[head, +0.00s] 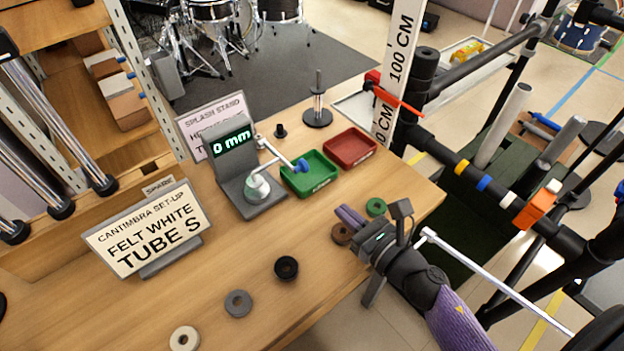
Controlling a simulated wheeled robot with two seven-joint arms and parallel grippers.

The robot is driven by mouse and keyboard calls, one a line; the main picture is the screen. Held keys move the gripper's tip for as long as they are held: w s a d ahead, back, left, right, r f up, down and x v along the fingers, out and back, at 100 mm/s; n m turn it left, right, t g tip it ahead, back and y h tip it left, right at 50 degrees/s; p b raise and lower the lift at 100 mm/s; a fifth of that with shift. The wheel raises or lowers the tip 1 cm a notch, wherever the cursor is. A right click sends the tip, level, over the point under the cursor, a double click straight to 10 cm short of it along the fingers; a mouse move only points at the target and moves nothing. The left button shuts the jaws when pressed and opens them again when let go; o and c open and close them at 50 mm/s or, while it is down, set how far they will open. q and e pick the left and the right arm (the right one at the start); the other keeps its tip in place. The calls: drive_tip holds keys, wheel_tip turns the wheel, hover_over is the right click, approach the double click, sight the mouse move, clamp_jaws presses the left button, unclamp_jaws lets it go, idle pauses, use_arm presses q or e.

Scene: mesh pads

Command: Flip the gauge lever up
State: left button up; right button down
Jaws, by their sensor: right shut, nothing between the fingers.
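The gauge (252,202) is a dark grey block on the wooden table, with a green lit display (232,142) reading "0 mm". A round metal anvil (257,186) stands on its base. Its lever (275,151) is a thin pale rod running right from the gauge's upper part to a blue knob (301,165), which sits in front of the green tray in the picture. My right gripper (347,216) is shut and empty, with purple fingertips near the table's right side, below and right of the knob and apart from it. My left gripper is out of view.
A green tray (326,176) and red tray (372,141) lie right of the gauge. A sign (150,232) stands left.

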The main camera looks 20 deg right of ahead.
drive_tip(key=x, duration=0.8)
drive_tip(key=shift+w+a, duration=0.1)
drive_tip(key=shift+w, duration=0.3)
drive_tip(key=shift+w+a, duration=0.15)
drive_tip(key=shift+w, duration=0.2)
